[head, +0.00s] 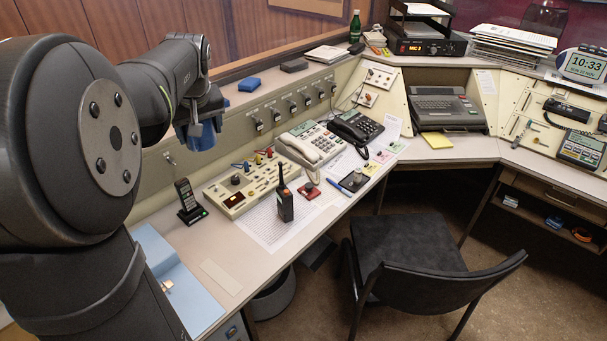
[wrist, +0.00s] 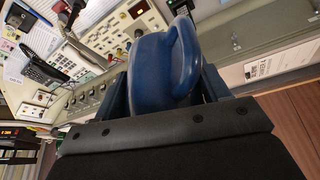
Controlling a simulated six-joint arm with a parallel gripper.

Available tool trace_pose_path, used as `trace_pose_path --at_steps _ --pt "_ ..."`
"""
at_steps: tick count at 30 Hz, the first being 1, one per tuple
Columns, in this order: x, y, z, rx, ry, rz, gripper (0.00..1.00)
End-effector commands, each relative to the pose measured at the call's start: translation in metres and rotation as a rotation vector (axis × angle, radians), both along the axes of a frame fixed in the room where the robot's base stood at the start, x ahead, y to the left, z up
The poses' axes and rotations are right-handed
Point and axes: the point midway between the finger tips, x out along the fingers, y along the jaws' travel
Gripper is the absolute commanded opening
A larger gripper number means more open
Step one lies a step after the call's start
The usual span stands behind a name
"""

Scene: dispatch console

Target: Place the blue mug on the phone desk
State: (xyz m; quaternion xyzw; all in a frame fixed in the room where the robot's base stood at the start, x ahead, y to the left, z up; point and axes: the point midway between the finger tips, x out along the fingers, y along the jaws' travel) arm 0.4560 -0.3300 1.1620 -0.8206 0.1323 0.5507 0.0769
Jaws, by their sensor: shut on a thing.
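The blue mug (head: 202,137) is held in my gripper (head: 207,122) in the head view, in the air above the left part of the phone desk (head: 218,246). In the wrist view the mug (wrist: 150,72) sits between the two fingers of my gripper (wrist: 166,88), which are shut on it. Its handle (wrist: 186,50) points up and right in that view. In the head view my arm and gripper hide part of the mug. The desk carries two telephones, a white one (head: 312,143) and a black one (head: 356,127).
A cordless handset (head: 187,197), a switch panel (head: 243,190), a walkie-talkie (head: 285,202) and a paper sheet (head: 268,230) lie or stand on the desk. A light blue item (head: 185,285) lies at its near left. A chair (head: 410,255) stands in front.

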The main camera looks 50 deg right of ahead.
Motion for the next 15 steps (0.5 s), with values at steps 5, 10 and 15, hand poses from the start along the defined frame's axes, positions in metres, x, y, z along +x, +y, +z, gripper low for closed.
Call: trace_pose_path --at_steps 5,10,15 --pt "-0.077 -0.037 -0.007 -0.002 -0.001 -0.166 0.38" --pt "-0.133 -0.053 -0.015 -0.003 -0.001 -0.285 0.38" --pt "-0.172 -0.06 -0.021 -0.004 -0.001 -0.369 0.38"
